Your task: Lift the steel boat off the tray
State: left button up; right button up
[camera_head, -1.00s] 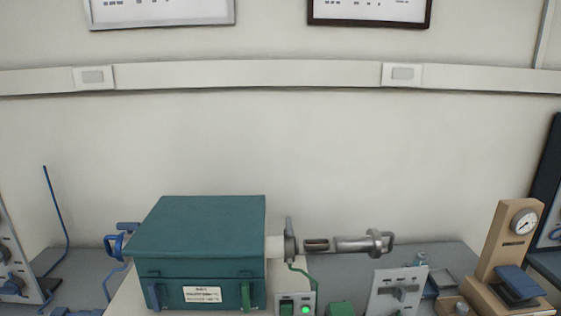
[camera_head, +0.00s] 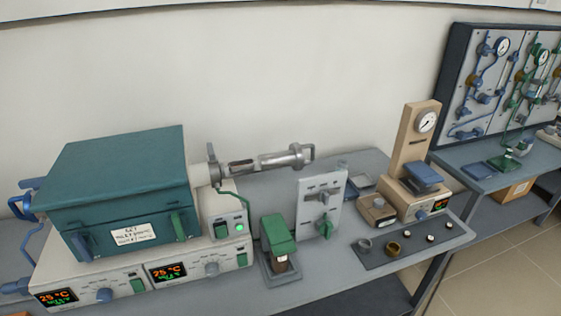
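A dark flat tray (camera_head: 415,254) lies at the front right of the bench. On it stand a small grey metallic vessel (camera_head: 363,246) at its left end, a brass-coloured vessel (camera_head: 393,249), and several small pale-topped pieces (camera_head: 431,238) towards its right end. The grey vessel may be the steel boat, but it is too small to tell its shape. Neither of my grippers is in view.
A teal furnace (camera_head: 120,190) with a metal tube (camera_head: 265,162) stands at left on a control unit (camera_head: 150,275). A green-topped device (camera_head: 278,240), a white panel (camera_head: 321,205) and a tan gauge stand (camera_head: 412,150) stand nearer the tray. Clear floor (camera_head: 500,275) lies at right.

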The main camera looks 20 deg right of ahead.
aim_at(241, 165)
jog(key=i+l+u, duration=0.1)
jog(key=l+u, duration=1)
